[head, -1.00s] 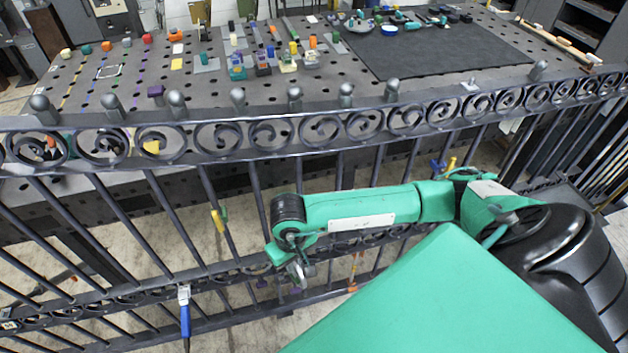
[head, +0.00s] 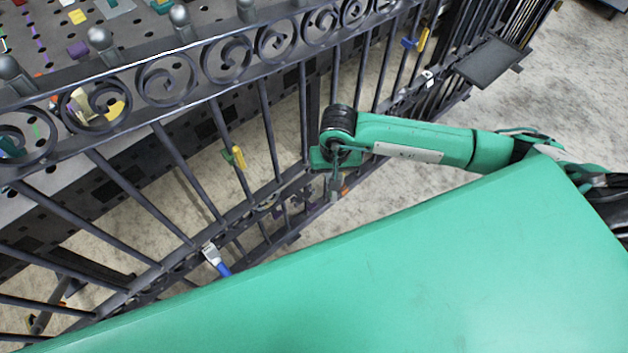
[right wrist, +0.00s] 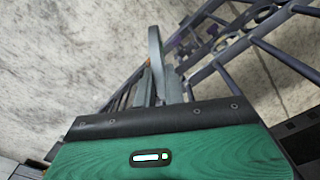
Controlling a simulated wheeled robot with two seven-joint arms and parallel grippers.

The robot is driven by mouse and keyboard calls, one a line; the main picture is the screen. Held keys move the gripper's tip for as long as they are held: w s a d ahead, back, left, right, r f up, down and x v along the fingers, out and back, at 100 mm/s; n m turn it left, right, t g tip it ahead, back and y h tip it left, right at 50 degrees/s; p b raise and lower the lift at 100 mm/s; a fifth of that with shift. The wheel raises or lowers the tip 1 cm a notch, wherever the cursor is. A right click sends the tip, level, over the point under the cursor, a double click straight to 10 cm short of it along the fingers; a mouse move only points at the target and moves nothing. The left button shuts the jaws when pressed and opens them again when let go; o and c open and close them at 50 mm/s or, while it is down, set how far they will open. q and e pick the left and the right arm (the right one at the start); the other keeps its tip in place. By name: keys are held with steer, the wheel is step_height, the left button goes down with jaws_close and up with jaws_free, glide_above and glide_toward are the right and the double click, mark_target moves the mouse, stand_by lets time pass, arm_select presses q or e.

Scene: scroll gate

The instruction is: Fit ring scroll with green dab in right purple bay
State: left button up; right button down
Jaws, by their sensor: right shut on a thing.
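My right gripper (right wrist: 158,88) is shut on a thin grey curved piece (right wrist: 155,48), seen nearly edge-on in the right wrist view. It looks like a ring scroll; no green dab can be made out on it. In the head view this gripper (head: 335,186) hangs down close to the gate's lower scroll band, and the held piece is small and unclear. Small purple marks (head: 278,212) show on the lower band left of the gripper; I cannot tell which bay is the right purple one. My left gripper is not in view.
The dark iron gate (head: 232,60) runs diagonally, with upright bars and an upper scroll band. A blue-handled brush (head: 216,260) and a yellow-green clip (head: 238,158) are on the gate. A perforated table stands behind it. A dark flat plate (head: 490,62) is at upper right.

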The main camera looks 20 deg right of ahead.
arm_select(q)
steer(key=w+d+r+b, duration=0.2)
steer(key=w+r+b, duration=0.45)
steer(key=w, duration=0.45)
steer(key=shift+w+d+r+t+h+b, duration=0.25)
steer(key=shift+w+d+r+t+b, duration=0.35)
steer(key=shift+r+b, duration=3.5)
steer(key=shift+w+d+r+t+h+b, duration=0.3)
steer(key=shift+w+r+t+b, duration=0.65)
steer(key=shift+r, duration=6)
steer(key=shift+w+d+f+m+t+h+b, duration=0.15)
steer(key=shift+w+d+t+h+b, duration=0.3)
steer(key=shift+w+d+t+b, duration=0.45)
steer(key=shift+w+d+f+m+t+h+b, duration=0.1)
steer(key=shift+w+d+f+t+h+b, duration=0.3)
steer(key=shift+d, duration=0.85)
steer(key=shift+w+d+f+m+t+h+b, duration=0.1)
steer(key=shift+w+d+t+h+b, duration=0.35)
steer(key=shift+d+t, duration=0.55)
arm_select(e)
steer(key=w+a+f+m, duration=0.2)
steer(key=w+f+m, duration=0.3)
steer(key=f, duration=0.6)
steer(key=w+a+f+m, duration=0.2)
steer(key=w+f+m, duration=0.4)
steer(key=f, duration=0.4)
steer(key=shift+w+f, duration=0.35)
steer(key=shift+w, duration=0.55)
